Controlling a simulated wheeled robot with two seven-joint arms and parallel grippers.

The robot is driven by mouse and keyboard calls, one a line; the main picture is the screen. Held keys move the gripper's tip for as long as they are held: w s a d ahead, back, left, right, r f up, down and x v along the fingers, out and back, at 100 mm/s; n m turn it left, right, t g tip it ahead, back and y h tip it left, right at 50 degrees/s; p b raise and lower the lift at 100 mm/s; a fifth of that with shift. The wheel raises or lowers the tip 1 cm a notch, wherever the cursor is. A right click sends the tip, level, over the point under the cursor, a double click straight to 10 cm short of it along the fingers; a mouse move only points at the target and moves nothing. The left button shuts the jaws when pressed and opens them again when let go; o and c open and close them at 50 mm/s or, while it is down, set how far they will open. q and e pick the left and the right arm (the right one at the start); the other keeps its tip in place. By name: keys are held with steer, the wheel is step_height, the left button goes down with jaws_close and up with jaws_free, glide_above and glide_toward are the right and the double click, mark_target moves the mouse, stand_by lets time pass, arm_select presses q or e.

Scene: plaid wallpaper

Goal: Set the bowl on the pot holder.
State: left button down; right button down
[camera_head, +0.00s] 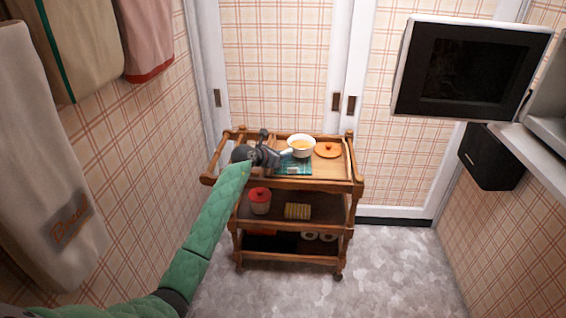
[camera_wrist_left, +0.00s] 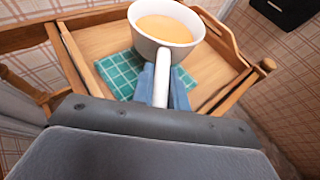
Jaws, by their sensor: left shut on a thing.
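The white bowl (camera_head: 301,147) has a long handle and holds an orange-yellow content. It is at the top shelf of the wooden cart, and it also shows in the left wrist view (camera_wrist_left: 137,17). My left gripper (camera_head: 281,154) is shut on the bowl's handle, seen between the blue fingers (camera_wrist_left: 160,85) in the left wrist view. The green checked pot holder (camera_head: 291,168) lies flat on the top shelf, partly under the bowl in the picture. In the left wrist view the pot holder (camera_wrist_left: 119,76) is partly hidden by bowl and fingers. I cannot tell whether the bowl touches it.
The wooden cart (camera_head: 330,184) has raised rails around its top. An orange round lid-like thing (camera_head: 328,150) lies right of the bowl. A red-lidded canister (camera_head: 260,201) and a yellow striped thing (camera_head: 297,211) stand on the middle shelf. The floor (camera_head: 405,270) right of the cart is clear.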

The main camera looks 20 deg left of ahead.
arm_select(q)
steer(key=shift+f, duration=1.5)
steer(key=shift+f, duration=0.1)
steer(key=c, duration=1.4)
jaws_free()
steer(key=v, duration=1.1)
steer(key=shift+s+a+r, duration=0.15)
steer(key=shift+s+r, duration=0.15)
steer(key=shift+s, duration=0.1)
